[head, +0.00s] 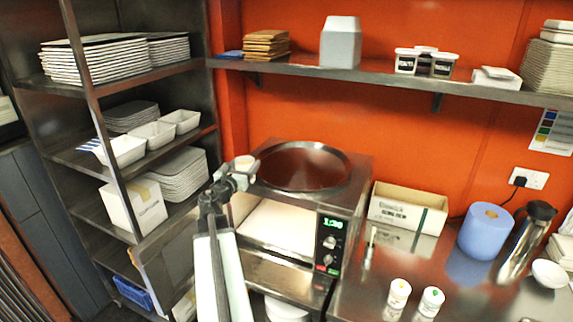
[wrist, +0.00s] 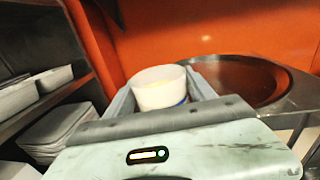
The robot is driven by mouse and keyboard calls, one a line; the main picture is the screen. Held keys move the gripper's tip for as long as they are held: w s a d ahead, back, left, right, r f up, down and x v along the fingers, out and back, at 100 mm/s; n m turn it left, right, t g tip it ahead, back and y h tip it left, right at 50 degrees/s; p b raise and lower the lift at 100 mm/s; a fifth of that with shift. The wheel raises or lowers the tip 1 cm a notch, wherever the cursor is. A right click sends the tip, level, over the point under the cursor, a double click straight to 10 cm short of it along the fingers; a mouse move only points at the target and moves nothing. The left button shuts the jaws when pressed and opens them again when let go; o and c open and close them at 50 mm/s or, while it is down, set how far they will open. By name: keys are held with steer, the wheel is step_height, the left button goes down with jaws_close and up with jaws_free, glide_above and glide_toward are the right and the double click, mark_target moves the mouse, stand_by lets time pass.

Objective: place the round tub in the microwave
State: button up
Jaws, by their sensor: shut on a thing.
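The round tub (head: 244,162) is small and white, and it is held up at the end of my arm. My gripper (head: 238,176) is shut on it, to the left of the round dark opening above the microwave. In the wrist view the white tub (wrist: 160,88) sits upright between the two grey jaws, with a bit of blue low on its right side. The microwave (head: 329,245) has a lit green display on its right panel. Its front is open, with a pale, bright cavity showing. My arm hides its left part. The gripper is higher than the cavity.
A round dark pan-like opening (head: 303,166) tops the steel housing. Shelves (head: 75,160) with trays and tubs stand close on the left. The right counter holds a cardboard box (head: 408,208), a blue roll (head: 486,231), and two small white tubs (head: 399,292).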

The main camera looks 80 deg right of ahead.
steer(key=w+d+f+b, duration=0.1)
steer(key=w+d, duration=0.5)
steer(key=d, duration=0.7)
steer(key=shift+w+d+f, duration=0.15)
steer(key=shift+w+f, duration=0.05)
steer(key=shift+f, duration=0.05)
steer(key=f+b, duration=0.3)
steer(key=b, duration=0.1)
steer(key=shift+w+d+f, duration=0.15)
steer(key=shift+d+f, duration=0.15)
steer(key=shift+f, duration=0.1)
steer(key=shift+r, duration=0.15)
steer(key=shift+f, duration=0.25)
steer(key=o, duration=1.7)
steer(key=shift+r, duration=0.1)
steer(key=shift+r, duration=0.1)
steer(key=a, duration=1.2)
steer(key=shift+w, duration=0.4)
